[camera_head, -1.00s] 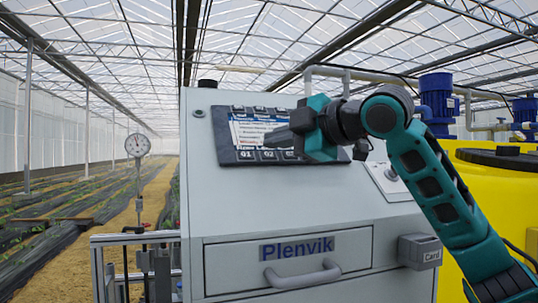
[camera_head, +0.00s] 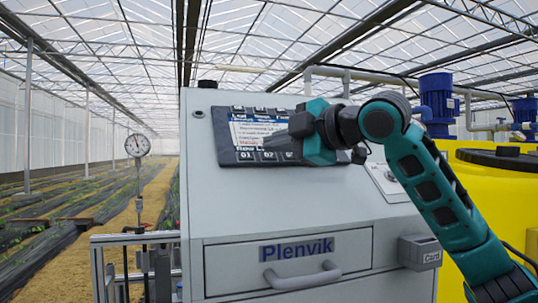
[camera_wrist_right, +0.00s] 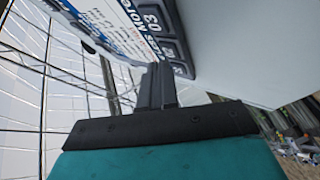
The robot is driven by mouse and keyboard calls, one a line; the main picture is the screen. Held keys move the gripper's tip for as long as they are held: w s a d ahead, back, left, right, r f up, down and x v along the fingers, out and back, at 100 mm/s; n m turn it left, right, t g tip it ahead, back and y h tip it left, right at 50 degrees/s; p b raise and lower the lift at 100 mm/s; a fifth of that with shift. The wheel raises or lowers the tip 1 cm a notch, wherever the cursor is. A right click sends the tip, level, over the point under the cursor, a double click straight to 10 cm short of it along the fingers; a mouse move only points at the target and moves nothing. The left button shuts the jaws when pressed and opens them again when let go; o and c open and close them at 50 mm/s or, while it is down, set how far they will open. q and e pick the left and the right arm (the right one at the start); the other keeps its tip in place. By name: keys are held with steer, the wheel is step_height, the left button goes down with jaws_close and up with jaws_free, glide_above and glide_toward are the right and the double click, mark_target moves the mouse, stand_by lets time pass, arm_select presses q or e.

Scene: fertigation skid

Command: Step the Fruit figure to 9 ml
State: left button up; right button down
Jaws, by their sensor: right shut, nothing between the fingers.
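A dark control panel (camera_head: 226,151) with a lit screen (camera_head: 245,132) is set in the sloping top of a grey cabinet. Its lines of text are too small to read surely, so I cannot read the Fruit figure. Along its lower edge are keys marked 01 (camera_head: 246,156) and 02 (camera_head: 268,156); keys further right are hidden by my gripper. My right gripper (camera_head: 270,141) is shut and empty, its tips in front of the screen's right part. In the right wrist view its fingers (camera_wrist_right: 158,80) reach beside the keys, one marked 03 (camera_wrist_right: 153,19); contact is unclear. My left gripper is not in view.
The cabinet (camera_head: 195,230) has a Plenvik drawer with a handle (camera_head: 303,275) and a small Card box (camera_head: 420,252) at the right. A dial gauge (camera_head: 138,146) stands left. A yellow tank (camera_head: 500,200) is at the right.

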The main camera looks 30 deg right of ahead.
steer(key=shift+w+d+f, duration=0.1)
steer(key=shift+w+f, duration=0.2)
steer(key=shift+f, duration=0.1)
stand_by(0.9)
steer(key=shift+s+r+p, duration=0.3)
steer(key=shift+r+p, duration=0.2)
steer(key=shift+p, duration=0.1)
steer(key=shift+s, duration=0.2)
steer(key=shift+r, duration=0.1)
steer(key=s+r+p, duration=0.1)
steer(key=r, duration=0.1)
steer(key=s+a+r+p, duration=0.1)
steer(key=s+p, duration=0.1)
steer(key=shift+s+r, duration=0.15)
steer(key=shift+r, duration=0.2)
stand_by(2.2)
